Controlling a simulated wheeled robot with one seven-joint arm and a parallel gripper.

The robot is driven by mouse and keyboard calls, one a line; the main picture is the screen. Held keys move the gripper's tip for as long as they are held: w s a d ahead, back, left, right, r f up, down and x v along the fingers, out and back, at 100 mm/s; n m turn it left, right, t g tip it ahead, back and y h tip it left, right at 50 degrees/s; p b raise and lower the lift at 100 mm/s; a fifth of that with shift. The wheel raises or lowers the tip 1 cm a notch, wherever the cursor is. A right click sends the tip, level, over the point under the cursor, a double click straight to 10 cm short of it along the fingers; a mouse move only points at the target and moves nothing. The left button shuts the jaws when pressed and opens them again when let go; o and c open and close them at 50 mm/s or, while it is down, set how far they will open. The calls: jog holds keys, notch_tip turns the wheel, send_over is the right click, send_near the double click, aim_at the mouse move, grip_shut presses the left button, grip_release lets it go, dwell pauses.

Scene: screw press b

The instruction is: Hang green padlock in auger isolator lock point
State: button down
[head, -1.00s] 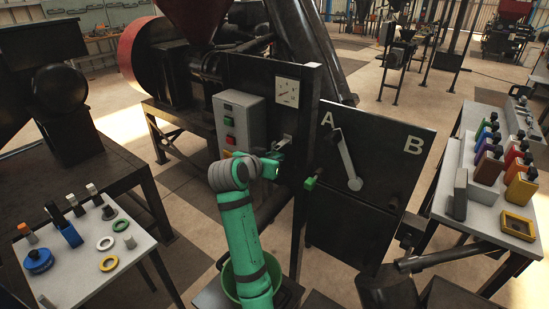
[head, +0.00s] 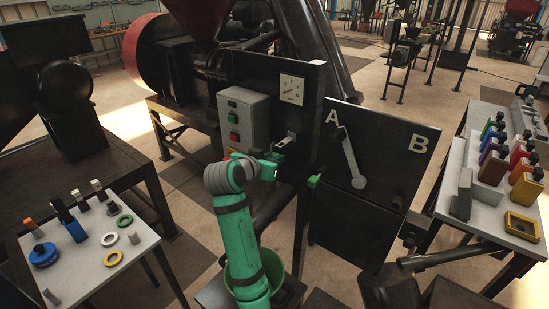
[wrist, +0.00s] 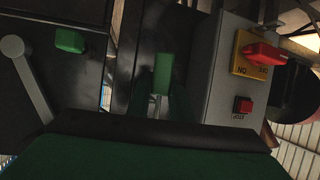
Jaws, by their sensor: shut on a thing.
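My gripper (head: 275,163) is in front of the dark press panel, just below a pale metal bracket with a slot (head: 287,140). In the wrist view, its dark fingers (wrist: 160,95) are shut on the green padlock (wrist: 164,73), with a bit of steel shackle below the body in that picture. In the head view, only a small green part of the padlock (head: 269,173) shows beside the fingers. I cannot tell whether the shackle touches the bracket. Another green block (head: 314,181) sits at the panel edge and also shows in the wrist view (wrist: 70,40).
A grey control box (head: 243,118) stands left of the bracket. A board marked A and B (head: 390,145) with a grey lever (head: 352,160) is at right.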

jog(key=shift+s, duration=0.1)
dwell(0.3)
jog(key=s+a, duration=0.2)
jog(key=shift+s, duration=0.3)
jog(key=shift+w+d, duration=0.1)
dwell(0.4)
jog(key=w+a+f+m+g+h, duration=0.1)
jog(key=a+f+m+h, duration=0.1)
jog(key=a+f, duration=1.4)
jog(key=a, duration=0.3)
jog(key=shift+w+a, duration=0.15)
jog(key=shift+a, duration=0.15)
jog(key=shift+w+d, duration=0.1)
jog(key=shift+w+d, duration=0.8)
jog(key=shift+w, duration=0.3)
jog(key=shift+w+d, duration=0.75)
jog(key=shift+w, duration=0.3)
